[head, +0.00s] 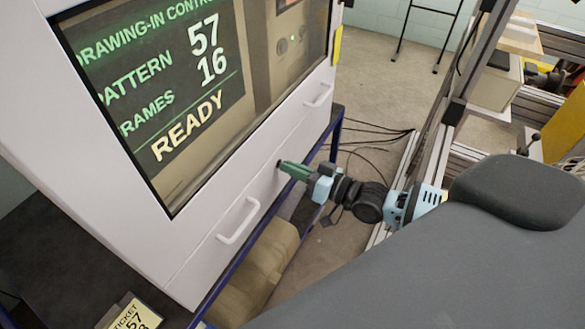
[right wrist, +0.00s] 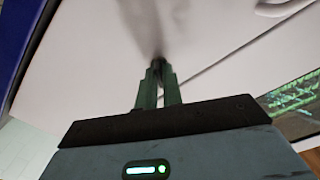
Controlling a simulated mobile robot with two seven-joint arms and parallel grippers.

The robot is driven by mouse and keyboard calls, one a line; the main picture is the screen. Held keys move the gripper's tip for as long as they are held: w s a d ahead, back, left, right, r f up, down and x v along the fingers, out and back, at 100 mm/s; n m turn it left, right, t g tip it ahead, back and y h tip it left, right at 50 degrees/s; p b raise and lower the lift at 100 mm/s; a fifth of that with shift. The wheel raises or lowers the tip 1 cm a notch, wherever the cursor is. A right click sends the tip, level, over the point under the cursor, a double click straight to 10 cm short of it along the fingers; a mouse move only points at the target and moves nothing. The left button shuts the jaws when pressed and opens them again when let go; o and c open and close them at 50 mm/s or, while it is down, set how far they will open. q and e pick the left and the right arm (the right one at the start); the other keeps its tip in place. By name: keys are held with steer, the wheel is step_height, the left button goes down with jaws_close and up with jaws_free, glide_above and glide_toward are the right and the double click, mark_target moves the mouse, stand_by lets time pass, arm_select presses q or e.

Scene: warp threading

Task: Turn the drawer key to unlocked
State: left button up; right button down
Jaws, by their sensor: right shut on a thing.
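My right gripper (head: 284,166) reaches the white drawer front (head: 262,192) from the right, with its green fingertips right at the panel. In the right wrist view the two green fingers (right wrist: 158,72) are shut together on a small dark piece, the drawer key (right wrist: 158,61), close to the white panel. The fingers hide most of the key, so I cannot tell which way it is turned. A dark spot on the panel shows at the fingertips in the head view. My left gripper is not in view.
White bar handles (head: 238,221) stick out on either side of the right gripper along the drawer fronts. The screen (head: 170,80) above reads READY. A blue frame (head: 262,222) runs below the drawers, with a tan bundle (head: 262,268) under it. Cables (head: 372,135) lie on the floor.

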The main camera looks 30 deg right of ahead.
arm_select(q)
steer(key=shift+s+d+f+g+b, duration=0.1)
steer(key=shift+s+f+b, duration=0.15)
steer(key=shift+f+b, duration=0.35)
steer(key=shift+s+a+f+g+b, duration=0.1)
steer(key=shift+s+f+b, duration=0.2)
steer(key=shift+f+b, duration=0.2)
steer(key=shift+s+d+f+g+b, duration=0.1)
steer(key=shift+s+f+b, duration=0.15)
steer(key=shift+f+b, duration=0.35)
arm_select(e)
steer(key=shift+d+f+m, duration=0.1)
steer(key=shift+m, duration=6.2)
steer(key=c, duration=1.6)
jaws_free()
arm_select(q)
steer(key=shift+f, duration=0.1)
